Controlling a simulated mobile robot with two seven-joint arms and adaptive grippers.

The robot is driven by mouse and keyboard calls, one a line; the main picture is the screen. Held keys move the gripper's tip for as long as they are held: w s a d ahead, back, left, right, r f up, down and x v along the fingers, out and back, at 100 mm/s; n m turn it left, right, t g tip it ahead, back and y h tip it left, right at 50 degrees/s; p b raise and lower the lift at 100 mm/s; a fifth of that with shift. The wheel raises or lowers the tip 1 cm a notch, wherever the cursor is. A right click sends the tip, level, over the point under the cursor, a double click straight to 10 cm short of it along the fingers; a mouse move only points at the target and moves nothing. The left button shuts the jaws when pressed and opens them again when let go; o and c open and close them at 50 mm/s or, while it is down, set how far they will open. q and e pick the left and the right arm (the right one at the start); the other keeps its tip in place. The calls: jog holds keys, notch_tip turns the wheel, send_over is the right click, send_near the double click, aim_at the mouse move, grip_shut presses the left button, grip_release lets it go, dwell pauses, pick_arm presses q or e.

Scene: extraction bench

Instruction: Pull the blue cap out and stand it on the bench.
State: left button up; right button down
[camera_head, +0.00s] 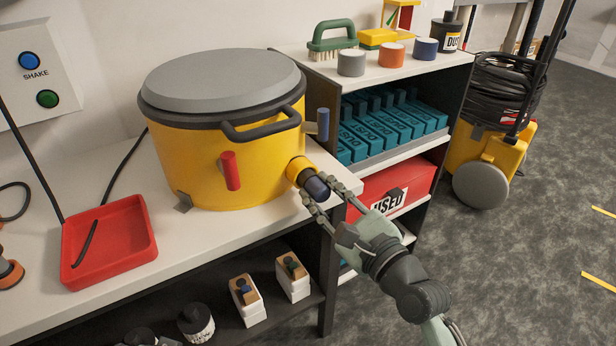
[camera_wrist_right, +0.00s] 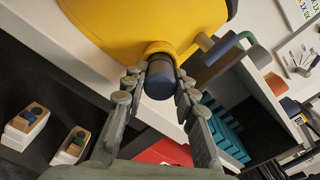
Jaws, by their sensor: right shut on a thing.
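The dark blue cap (camera_head: 317,188) is at the mouth of the yellow side port (camera_head: 298,168) of a yellow drum (camera_head: 200,160). In the right wrist view the cap (camera_wrist_right: 160,80) lies between my fingers, its round end facing the camera and its far end at the yellow port (camera_wrist_right: 159,49). I cannot tell how deep it sits in the port. My right gripper (camera_head: 322,191) is shut on the cap, one finger on each side. My left gripper is not in view. The white bench (camera_head: 110,180) bears the drum.
A red tray (camera_head: 108,240) is on the bench left of the drum. Red (camera_head: 229,170) and blue (camera_head: 323,124) handles stick out of the drum near the port. A shelf (camera_head: 385,72) with brush, knobs and boxes stands to the right. Bare bench lies before the drum.

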aim_at(325, 196)
jog(key=shift+p+v, duration=0.5)
jog(key=shift+v, duration=2)
jog(key=shift+d, duration=0.15)
